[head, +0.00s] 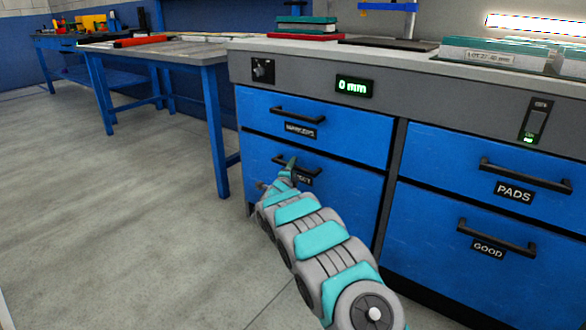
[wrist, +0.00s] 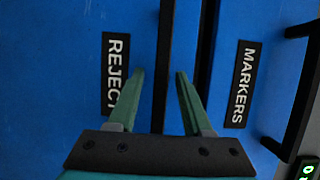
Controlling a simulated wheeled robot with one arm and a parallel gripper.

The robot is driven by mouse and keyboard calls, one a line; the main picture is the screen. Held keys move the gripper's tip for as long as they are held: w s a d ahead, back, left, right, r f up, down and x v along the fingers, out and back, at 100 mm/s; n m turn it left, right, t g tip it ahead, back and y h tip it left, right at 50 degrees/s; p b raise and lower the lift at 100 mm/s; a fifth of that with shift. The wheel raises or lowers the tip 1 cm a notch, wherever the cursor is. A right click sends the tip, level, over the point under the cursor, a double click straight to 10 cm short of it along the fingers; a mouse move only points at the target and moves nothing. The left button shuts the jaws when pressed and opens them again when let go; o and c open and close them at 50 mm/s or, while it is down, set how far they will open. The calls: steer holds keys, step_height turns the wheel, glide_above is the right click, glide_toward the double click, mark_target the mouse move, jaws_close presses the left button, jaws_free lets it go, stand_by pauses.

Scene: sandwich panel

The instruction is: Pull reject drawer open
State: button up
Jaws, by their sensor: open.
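The reject drawer (head: 345,208) is the lower blue drawer at the left of the cabinet and appears shut. Its dark bar handle (head: 312,166) is partly hidden behind my gripper (head: 288,168), and its label is partly covered. In the wrist view the picture is turned sideways, and the REJECT label (wrist: 114,62) is left of the handle (wrist: 164,50). My gripper also shows there (wrist: 160,73), open, with one green finger on each side of the handle bar. I cannot tell whether either finger touches it.
The markers drawer (head: 345,135) is directly above, with its own handle (head: 298,114). The pads drawer (head: 455,165) and good drawer (head: 430,235) are on the right. A blue-legged table (head: 165,50) stands at the left. The floor (head: 120,220) before the drawers is clear.

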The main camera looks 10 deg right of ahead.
steer(key=shift+w, duration=0.1)
jaws_close()
stand_by(0.4)
stand_by(1.1)
